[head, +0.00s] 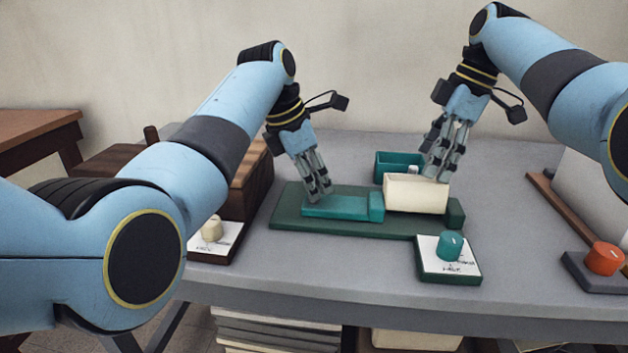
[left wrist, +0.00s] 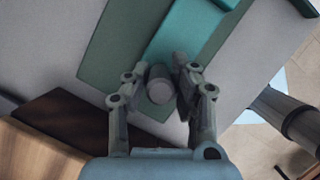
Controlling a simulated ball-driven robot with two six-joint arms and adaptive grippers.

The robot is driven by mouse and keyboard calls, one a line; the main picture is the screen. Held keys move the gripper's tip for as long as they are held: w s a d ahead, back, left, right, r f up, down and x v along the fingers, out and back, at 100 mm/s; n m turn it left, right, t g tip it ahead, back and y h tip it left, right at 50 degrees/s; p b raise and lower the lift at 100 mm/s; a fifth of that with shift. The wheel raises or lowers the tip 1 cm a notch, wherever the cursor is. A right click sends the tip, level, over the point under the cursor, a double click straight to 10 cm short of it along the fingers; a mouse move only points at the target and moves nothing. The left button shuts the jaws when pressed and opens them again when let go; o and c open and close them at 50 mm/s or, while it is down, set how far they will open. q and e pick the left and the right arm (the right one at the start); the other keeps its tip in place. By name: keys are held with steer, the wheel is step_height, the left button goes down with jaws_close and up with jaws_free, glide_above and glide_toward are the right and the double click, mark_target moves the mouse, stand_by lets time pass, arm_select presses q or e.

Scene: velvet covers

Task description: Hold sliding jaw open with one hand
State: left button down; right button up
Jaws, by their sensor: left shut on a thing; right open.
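A dark green base (head: 290,222) lies on the table and carries a teal sliding jaw (head: 345,208) with a raised right end. A cream block (head: 415,195) sits between that raised end and a green fixed end piece (head: 455,213). My left gripper (head: 320,192) is shut at the jaw's left end. In the left wrist view, a grey round knob (left wrist: 160,88) is between its fingers, and the teal jaw (left wrist: 185,35) extends beyond. My right gripper (head: 437,172) is open, its fingertips at the top right of the cream block; contact is unclear.
A teal open box (head: 392,165) stands behind the block. A teal knob on a card (head: 450,245), a cream knob on a card (head: 212,230) and an orange knob (head: 604,258) are near the front. Brown wooden boxes (head: 250,180) stand left.

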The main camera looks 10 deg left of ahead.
arm_select(q)
steer(key=shift+a, duration=0.1)
stand_by(0.3)
steer(key=shift+w+a, duration=0.1)
steer(key=shift+a, duration=1.4)
steer(key=shift+r, duration=0.1)
